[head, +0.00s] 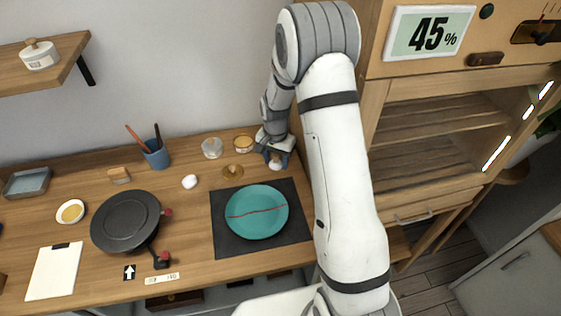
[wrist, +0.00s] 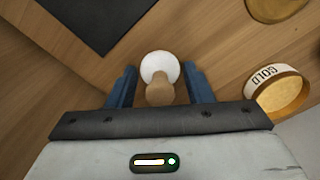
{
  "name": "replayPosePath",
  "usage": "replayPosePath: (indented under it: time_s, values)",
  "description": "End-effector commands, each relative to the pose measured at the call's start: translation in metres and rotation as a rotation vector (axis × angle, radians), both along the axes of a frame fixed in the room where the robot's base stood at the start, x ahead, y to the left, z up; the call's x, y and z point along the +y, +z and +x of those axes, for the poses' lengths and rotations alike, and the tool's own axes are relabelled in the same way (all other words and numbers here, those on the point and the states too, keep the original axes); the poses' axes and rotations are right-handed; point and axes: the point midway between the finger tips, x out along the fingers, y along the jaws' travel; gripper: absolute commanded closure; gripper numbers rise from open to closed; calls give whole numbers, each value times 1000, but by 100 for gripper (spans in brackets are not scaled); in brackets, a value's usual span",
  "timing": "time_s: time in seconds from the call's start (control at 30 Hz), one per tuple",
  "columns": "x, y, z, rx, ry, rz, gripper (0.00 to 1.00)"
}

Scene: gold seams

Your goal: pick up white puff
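A round white puff (wrist: 160,65) with a short wooden handle (wrist: 159,93) lies between the two blue fingers of my gripper (wrist: 159,72) in the wrist view. The fingers are apart, one on each side of it, with narrow gaps showing beside the handle. In the head view the puff (head: 275,166) shows just under my gripper (head: 274,156), low over the back of the wooden worktop. I cannot tell its exact height above the wood. A separate small white lump (head: 189,181) lies alone on the worktop to the left.
A jar labelled GOLD (wrist: 277,92) stands close to the right of my gripper in the wrist view. A teal plate (head: 262,199) with a red seam lies on a dark mat (head: 228,240) in front.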

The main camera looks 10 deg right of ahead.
Motion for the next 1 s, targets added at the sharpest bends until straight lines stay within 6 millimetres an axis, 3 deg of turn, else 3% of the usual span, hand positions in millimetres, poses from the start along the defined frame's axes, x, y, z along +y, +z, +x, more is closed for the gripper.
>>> replayPosePath:
  time_s: [0.4, 0.67, 0.77, 1.0]
  values:
    - [1, 0, 0, 0, 1, 0, 88]
    - [1, 2, 0, -1, 1, 0, 89]
    - [1, 12, 1, -4, 2, 0, 89]
    - [1, 59, 1, -5, 2, 0, 89]
